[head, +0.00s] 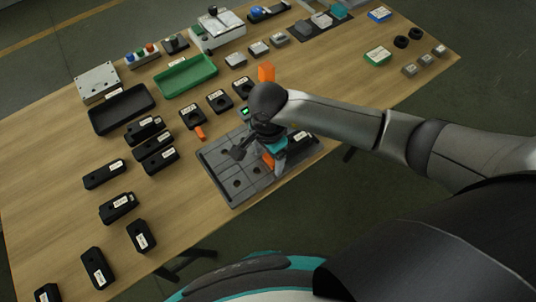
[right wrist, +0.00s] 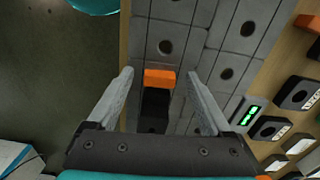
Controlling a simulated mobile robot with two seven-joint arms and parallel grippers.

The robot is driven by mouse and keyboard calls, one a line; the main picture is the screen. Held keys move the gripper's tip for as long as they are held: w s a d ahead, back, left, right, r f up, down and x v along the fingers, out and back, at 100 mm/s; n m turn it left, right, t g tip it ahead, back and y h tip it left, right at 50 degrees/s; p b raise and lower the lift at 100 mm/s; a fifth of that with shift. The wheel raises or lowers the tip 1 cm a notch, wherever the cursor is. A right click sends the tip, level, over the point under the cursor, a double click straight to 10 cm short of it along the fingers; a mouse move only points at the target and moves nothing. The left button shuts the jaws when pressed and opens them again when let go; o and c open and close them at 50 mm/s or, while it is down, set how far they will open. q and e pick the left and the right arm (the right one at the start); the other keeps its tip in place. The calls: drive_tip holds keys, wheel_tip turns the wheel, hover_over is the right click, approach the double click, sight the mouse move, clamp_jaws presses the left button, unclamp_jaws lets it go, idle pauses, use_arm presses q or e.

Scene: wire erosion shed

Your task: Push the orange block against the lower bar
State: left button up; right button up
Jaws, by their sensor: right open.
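The orange block (right wrist: 159,79) lies on the grey plate with round holes (right wrist: 180,45), between the fingertips of my right gripper (right wrist: 160,76), in the right wrist view. The gripper is open, with a gap on either side of the block. A black piece (right wrist: 154,108) lies beside the block on the side nearer my palm; I cannot tell whether it is the lower bar. In the head view the orange block (head: 268,160) shows partly beside my right gripper (head: 273,166), over the grey plate (head: 243,183). My left gripper is not in view.
Black labelled blocks (head: 103,174) stand left of the plate. A green tray (head: 186,76) and a black tray (head: 122,110) lie farther back. An upright orange piece (head: 266,72) stands behind my wrist. A small green display (right wrist: 250,115) is right of the plate.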

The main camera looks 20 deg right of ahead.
sight(268, 160)
wheel_tip(268, 160, up, 15)
drive_tip(key=p, duration=0.2)
idle(0.4)
drive_tip(key=shift+r, duration=0.1)
idle(0.3)
